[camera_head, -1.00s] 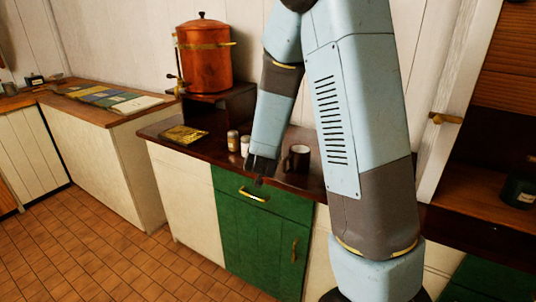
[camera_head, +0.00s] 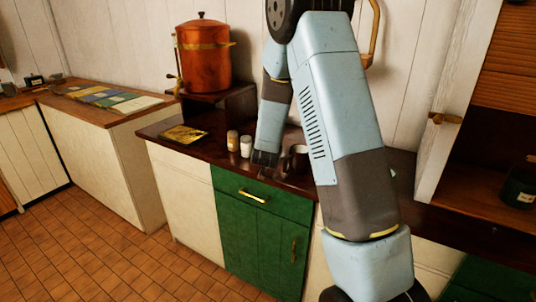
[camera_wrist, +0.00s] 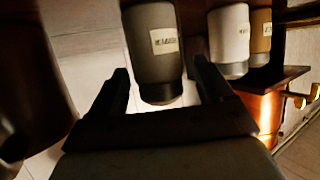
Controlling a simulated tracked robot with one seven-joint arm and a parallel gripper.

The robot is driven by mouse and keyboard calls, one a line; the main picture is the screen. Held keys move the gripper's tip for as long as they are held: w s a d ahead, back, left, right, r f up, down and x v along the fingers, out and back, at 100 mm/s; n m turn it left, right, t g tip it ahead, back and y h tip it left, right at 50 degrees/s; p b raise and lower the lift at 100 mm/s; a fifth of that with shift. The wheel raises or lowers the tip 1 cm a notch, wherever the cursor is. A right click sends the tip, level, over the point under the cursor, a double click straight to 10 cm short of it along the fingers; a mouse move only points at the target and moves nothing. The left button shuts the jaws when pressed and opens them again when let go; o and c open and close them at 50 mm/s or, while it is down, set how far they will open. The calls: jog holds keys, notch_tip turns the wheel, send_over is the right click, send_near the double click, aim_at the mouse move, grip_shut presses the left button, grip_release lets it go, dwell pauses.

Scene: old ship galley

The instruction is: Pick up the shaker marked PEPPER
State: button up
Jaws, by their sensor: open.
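A dark grey shaker (camera_wrist: 156,75) with a pale label shows in the wrist view, upside down in the picture. Its label is too blurred to read surely. My gripper (camera_wrist: 160,66) is open, with one finger on each side of this shaker; I cannot tell whether they touch it. A white shaker (camera_wrist: 230,45) and a tan shaker (camera_wrist: 260,35) stand beside it, outside the fingers. In the head view the white shaker (camera_head: 246,147) and tan shaker (camera_head: 232,141) stand on the dark counter left of my gripper (camera_head: 265,160). The dark shaker is hidden there by my arm.
A dark mug (camera_head: 299,154) stands close to the right of my gripper, partly hidden by my arm. A copper urn (camera_head: 204,60) stands on a raised shelf behind. A yellow packet (camera_head: 184,134) lies on the counter (camera_head: 216,164) to the left.

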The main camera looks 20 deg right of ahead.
jog(key=shift+x, duration=1.2)
jog(key=shift+c, duration=0.3)
jog(key=c, duration=1)
